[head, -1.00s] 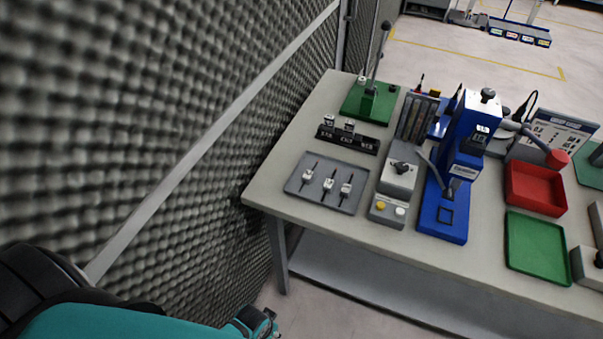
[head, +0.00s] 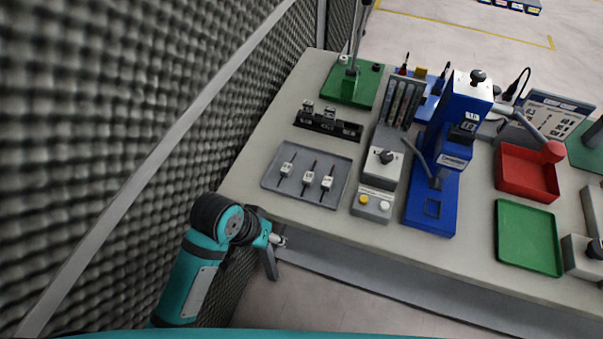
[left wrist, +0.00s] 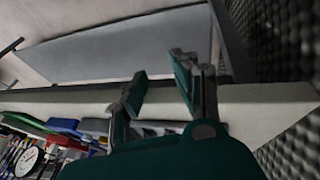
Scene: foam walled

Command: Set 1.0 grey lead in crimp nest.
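Three leads with white tags lie side by side in a grey tray (head: 276,188) near the table's left end: a left lead (head: 287,168), a middle lead (head: 308,177) and a right lead (head: 327,183). Their tag print is too small to read, so I cannot tell which is the 1.0 grey one. A black rack (head: 345,130) with labelled positions and small pale blocks stands behind the tray. I cannot tell for sure which fixture is the crimp nest. My left gripper (head: 279,240) is off the table's front edge, below the tray; its fingers (left wrist: 158,85) are apart and empty.
A blue press (head: 445,195), a grey button unit (head: 372,204), a green lever press (head: 352,88), a red bin (head: 525,182) and a green tray (head: 528,237) stand on the table. A foam wall (head: 110,100) runs close along the left.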

